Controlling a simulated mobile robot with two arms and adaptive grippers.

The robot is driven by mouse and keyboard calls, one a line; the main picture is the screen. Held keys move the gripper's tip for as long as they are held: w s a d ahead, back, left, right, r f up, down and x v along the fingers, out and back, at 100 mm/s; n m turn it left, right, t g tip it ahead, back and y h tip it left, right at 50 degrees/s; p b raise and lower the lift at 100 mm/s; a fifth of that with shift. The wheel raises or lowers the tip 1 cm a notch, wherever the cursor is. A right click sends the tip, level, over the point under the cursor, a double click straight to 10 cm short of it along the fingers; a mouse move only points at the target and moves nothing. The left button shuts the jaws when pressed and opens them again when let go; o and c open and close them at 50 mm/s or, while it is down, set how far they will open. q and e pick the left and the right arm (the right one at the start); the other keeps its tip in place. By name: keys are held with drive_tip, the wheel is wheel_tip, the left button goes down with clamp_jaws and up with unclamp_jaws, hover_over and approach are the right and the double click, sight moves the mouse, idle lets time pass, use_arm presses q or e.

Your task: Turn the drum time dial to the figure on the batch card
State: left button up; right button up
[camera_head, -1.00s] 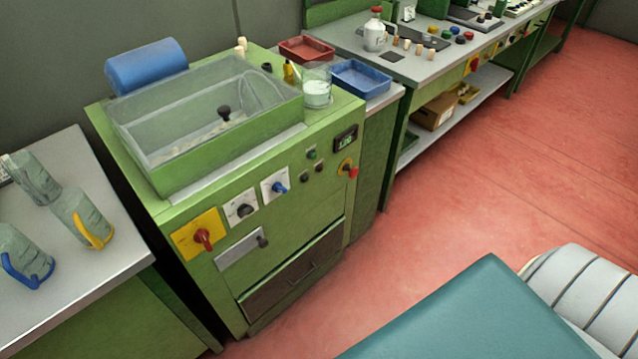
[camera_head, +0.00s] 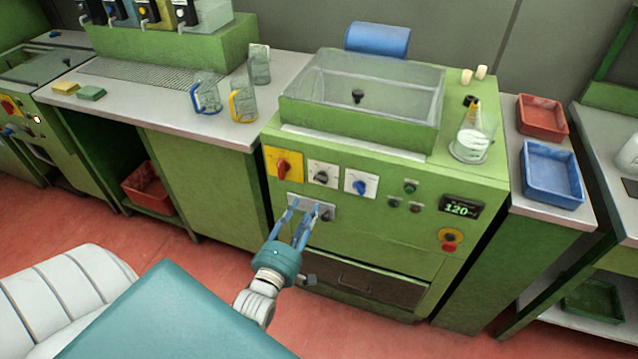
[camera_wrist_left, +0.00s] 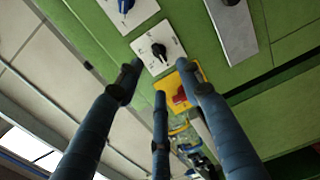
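Three controls sit on the front of the green drum machine (camera_head: 400,210): a red handle on a yellow plate (camera_head: 283,163), a black knob on a white plate (camera_head: 323,175) and a blue knob on a white plate (camera_head: 361,183). I cannot read their markings, nor tell which is the time dial. My left gripper (camera_head: 303,212) is open and empty, in front of the grey plate below the controls. In the left wrist view the black knob (camera_wrist_left: 158,50) shows beyond the spread fingers, apart from them. No batch card can be made out. My right gripper is not in view.
A lit display (camera_head: 460,208) reads 120. A red knob on a yellow disc (camera_head: 450,239) is below it. Mugs (camera_head: 243,103) stand on the left counter. Blue (camera_head: 552,175) and red (camera_head: 542,117) trays lie at right.

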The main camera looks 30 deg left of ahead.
sight(320, 180)
use_arm(q)
drive_tip(key=x, duration=0.6)
drive_tip(key=p+x, duration=0.1)
drive_tip(key=x, duration=0.2)
drive_tip(key=shift+w+a+r, duration=0.1)
drive_tip(key=shift+a+r, duration=0.1)
drive_tip(key=shift+r, duration=0.2)
drive_tip(key=shift+w+a, duration=0.15)
drive_tip(key=shift+w, duration=0.6)
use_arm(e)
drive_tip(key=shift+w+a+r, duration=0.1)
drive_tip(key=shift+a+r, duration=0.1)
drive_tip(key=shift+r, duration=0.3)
use_arm(q)
drive_tip(key=shift+c, duration=0.3)
clamp_jaws()
